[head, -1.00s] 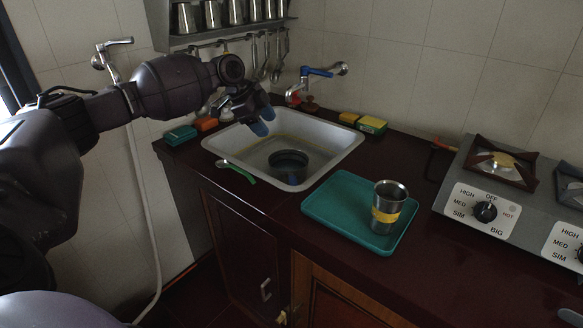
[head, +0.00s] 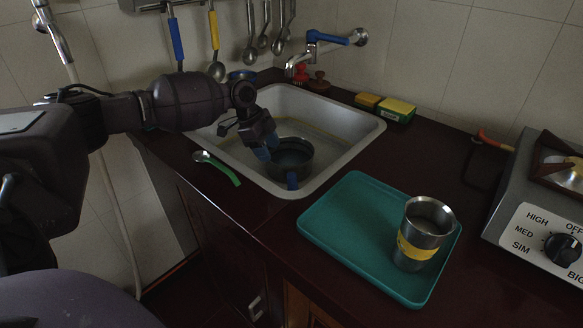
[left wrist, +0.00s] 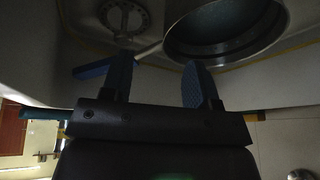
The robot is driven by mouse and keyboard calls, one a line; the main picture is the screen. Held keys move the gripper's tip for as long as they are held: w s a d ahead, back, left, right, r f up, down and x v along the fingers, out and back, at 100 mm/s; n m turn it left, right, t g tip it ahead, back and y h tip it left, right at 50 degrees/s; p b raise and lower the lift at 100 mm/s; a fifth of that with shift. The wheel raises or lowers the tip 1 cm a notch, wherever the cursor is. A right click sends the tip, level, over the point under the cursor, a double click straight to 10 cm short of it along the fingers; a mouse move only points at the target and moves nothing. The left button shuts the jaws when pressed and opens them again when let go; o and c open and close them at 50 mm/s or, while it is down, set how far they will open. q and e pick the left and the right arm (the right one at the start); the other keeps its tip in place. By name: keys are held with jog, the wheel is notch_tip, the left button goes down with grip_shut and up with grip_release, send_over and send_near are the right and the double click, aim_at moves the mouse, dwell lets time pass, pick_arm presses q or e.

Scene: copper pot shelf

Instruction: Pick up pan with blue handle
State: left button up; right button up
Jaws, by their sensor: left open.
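My left gripper (head: 268,151) is open and empty, reaching down into the sink at the pan's left side. In the left wrist view the pan (left wrist: 222,38) shows at the top, beyond the two blue fingers (left wrist: 158,82). Its grey stem and blue handle (left wrist: 91,71) run to the left, passing by the left finger. Whether they touch is unclear. My right gripper is not in view.
The metal sink (head: 352,148) has a raised rim around the pan, and its drain (left wrist: 123,18) shows in the wrist view. A green-handled spoon (head: 218,167) lies left on the counter. A teal tray (head: 335,222) holds a steel cup (head: 424,232). A stove (head: 535,225) stands right.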

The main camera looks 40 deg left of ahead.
aim_at(285, 171)
pick_arm(q)
jog(key=x, duration=0.4)
jog(key=shift+f+b, duration=0.1)
jog(key=shift+b, duration=0.25)
jog(key=x, duration=0.3)
jog(key=b+x, duration=0.1)
jog(key=shift+w+d+f, duration=0.15)
jog(key=shift+w+d, duration=0.15)
jog(key=shift+w, duration=0.05)
jog(key=shift+w+d+f, duration=0.1)
jog(key=shift+d+f, duration=0.05)
jog(key=shift+f, duration=0.15)
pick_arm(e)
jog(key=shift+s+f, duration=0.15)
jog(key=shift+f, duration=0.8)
pick_arm(q)
jog(key=shift+c, duration=0.5)
grip_shut()
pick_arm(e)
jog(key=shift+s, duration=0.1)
pick_arm(q)
jog(key=shift+w+r, duration=0.1)
jog(key=shift+r, duration=0.1)
